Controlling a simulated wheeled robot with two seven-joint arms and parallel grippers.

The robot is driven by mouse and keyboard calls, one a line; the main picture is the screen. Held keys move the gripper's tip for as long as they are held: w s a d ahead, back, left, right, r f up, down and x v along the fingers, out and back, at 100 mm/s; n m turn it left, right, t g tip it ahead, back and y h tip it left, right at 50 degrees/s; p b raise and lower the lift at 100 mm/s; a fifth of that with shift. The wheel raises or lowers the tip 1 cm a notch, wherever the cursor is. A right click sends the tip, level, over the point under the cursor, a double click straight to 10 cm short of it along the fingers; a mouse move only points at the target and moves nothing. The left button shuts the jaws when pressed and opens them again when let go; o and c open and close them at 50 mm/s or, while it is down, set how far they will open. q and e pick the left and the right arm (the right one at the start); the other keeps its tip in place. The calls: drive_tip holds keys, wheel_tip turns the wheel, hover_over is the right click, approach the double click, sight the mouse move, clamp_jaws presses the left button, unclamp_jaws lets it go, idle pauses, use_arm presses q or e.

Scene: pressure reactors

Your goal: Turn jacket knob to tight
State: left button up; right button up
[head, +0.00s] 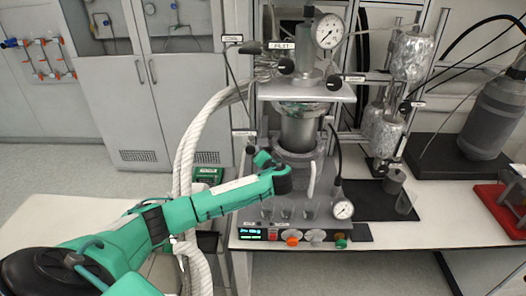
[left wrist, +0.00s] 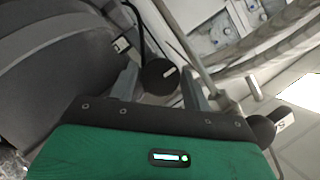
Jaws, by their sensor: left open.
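My left gripper (left wrist: 160,84) is open, with its two grey fingers on either side of a round black knob (left wrist: 160,76) with a white pointer line, probably the jacket knob. Whether the fingers touch it cannot be told. In the head view my left gripper (head: 277,174) is at the front of the steel reactor vessel (head: 299,128), and the fingers and this knob are hidden or too small to make out. A small label (left wrist: 121,46) sits beside the knob, unreadable. My right gripper is not in view.
Another black knob (left wrist: 262,128) is close to the gripper's right side in the wrist view. A white braided hose (head: 188,150) runs left of the reactor. The white bench (head: 455,218) is partly clear.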

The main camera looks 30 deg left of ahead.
use_arm(q)
drive_tip(key=shift+w+a+f, duration=0.15)
drive_tip(key=shift+w+a, duration=0.15)
drive_tip(key=shift+a, duration=0.2)
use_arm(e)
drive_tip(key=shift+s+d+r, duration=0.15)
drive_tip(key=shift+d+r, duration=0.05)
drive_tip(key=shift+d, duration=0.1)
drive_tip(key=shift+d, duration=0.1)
use_arm(q)
drive_tip(key=shift+c, duration=0.9)
drive_tip(key=c, duration=0.5)
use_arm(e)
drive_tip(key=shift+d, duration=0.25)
